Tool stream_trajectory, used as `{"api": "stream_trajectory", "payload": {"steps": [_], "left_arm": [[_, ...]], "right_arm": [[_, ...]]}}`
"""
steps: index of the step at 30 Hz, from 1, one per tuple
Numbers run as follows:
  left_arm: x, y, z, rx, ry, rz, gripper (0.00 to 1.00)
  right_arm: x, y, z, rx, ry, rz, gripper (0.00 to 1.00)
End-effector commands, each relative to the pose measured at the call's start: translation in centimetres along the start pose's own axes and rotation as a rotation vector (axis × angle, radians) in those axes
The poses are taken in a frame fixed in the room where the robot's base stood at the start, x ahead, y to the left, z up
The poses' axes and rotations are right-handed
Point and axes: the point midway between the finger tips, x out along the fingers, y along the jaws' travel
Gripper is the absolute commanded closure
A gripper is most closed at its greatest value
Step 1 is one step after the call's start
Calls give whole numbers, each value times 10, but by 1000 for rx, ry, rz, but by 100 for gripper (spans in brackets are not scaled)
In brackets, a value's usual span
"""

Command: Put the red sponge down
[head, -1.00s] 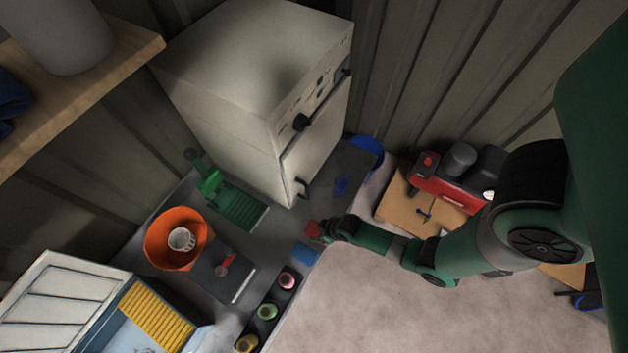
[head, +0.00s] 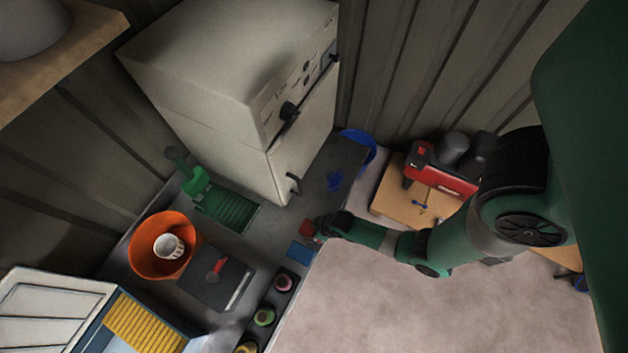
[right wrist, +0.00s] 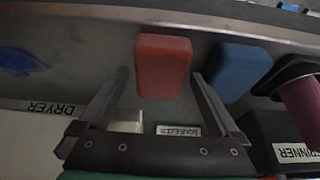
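The red sponge (head: 307,228) is on the grey bench (head: 268,243) near its front edge. In the right wrist view the red sponge (right wrist: 163,66) lies between and just beyond my fingertips, with a narrow gap on each side. My right gripper (right wrist: 160,76) is open and not closed on it. In the head view my right gripper (head: 318,228) is just right of the sponge, small and dark. My left gripper is not in view.
A blue sponge (head: 300,252) lies beside the red one. A dark holder with coloured rolls (head: 283,282) is nearby.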

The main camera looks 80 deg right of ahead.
Motion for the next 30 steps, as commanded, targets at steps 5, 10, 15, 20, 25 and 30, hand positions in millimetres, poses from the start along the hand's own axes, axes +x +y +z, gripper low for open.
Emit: {"api": "stream_trajectory", "payload": {"steps": [5,10,15,20,25,30], "left_arm": [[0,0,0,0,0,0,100],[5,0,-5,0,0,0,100],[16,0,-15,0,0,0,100],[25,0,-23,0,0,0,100],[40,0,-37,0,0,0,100],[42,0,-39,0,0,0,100]], "right_arm": [[0,0,0,0,0,0,0],[-10,0,-2,0,0,0,0],[-46,0,-2,0,2,0,0],[-87,0,-2,0,2,0,0],[-119,0,-3,0,0,0,0],[-124,0,-1,0,1,0,0]]}}
